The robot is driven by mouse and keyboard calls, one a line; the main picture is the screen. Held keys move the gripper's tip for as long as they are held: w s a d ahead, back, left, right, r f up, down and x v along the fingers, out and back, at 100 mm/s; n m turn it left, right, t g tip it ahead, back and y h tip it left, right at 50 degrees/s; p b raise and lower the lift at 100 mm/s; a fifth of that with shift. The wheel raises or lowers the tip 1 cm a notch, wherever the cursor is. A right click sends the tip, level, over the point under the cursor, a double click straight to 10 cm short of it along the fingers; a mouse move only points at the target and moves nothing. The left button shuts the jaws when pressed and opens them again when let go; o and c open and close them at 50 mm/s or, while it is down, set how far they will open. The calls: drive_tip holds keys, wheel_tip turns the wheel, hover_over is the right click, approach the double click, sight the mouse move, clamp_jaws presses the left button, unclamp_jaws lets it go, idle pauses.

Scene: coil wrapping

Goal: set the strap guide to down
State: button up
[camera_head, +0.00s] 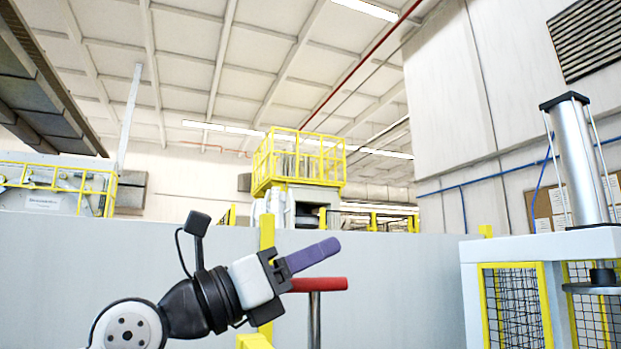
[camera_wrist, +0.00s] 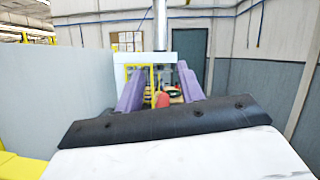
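My gripper (camera_head: 328,246) reaches to the right in the head view, its purple fingers tilted slightly upward. In the wrist view the two purple fingers of my gripper (camera_wrist: 159,82) stand apart with nothing held between them. A red bar (camera_head: 325,284) on an upright metal post (camera_head: 315,325) shows just below the fingers in the head view; I cannot tell whether it touches them. No part is clearly recognisable as the strap guide, and I cannot tell its setting. A small red round shape (camera_wrist: 163,100) shows between the fingers in the wrist view.
A white machine with yellow-framed mesh (camera_head: 515,305) and a vertical cylinder (camera_head: 580,160) stands at the right. A long grey panel (camera_head: 400,275) runs behind my arm. A yellow-railed platform (camera_head: 300,165) is farther back. A grey door (camera_wrist: 189,48) shows in the wrist view.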

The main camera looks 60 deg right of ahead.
wheel_tip(320, 180, up, 10)
drive_tip(key=shift+r+p, duration=0.2)
drive_tip(key=shift+p, duration=0.1)
drive_tip(key=shift+s, duration=0.1)
drive_tip(key=shift+a, duration=0.1)
drive_tip(key=b+v, duration=0.2)
drive_tip(key=v, duration=1.3)
drive_tip(key=shift+w+a+f, duration=0.2)
drive_tip(key=shift+w, duration=0.15)
idle(0.6)
drive_tip(key=shift+r+p, duration=0.1)
drive_tip(key=shift+p, duration=0.2)
